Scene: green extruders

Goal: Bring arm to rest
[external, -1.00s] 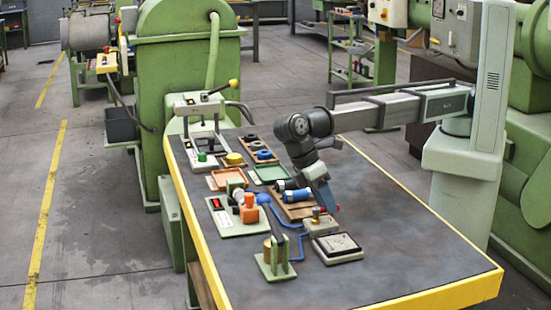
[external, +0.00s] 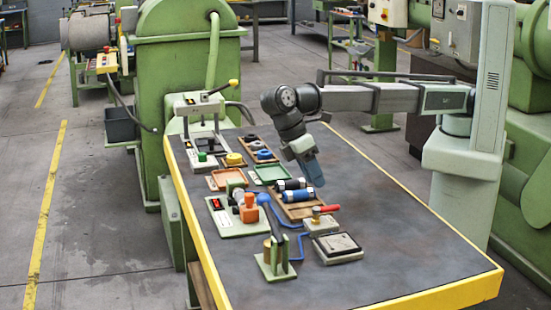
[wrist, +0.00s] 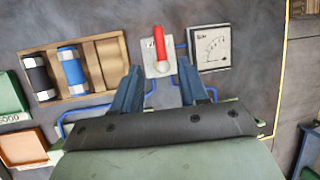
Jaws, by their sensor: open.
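My gripper (external: 312,172) is above the dark table top (external: 400,255), near the wooden tray with the blue and black cylinders. In the wrist view my gripper (wrist: 160,82) has its two blue fingers apart with nothing between them. A small switch box with a red lever (external: 328,209) stands on the table in front of it. The red lever (wrist: 160,48) shows ahead of the fingers in the wrist view.
The wooden tray (wrist: 107,55) holds a black cylinder (wrist: 38,75) and a blue cylinder (wrist: 72,70). A square gauge (external: 338,245) lies beside the switch box. A green bracket (external: 275,262) stands near the front. The table's right part is clear.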

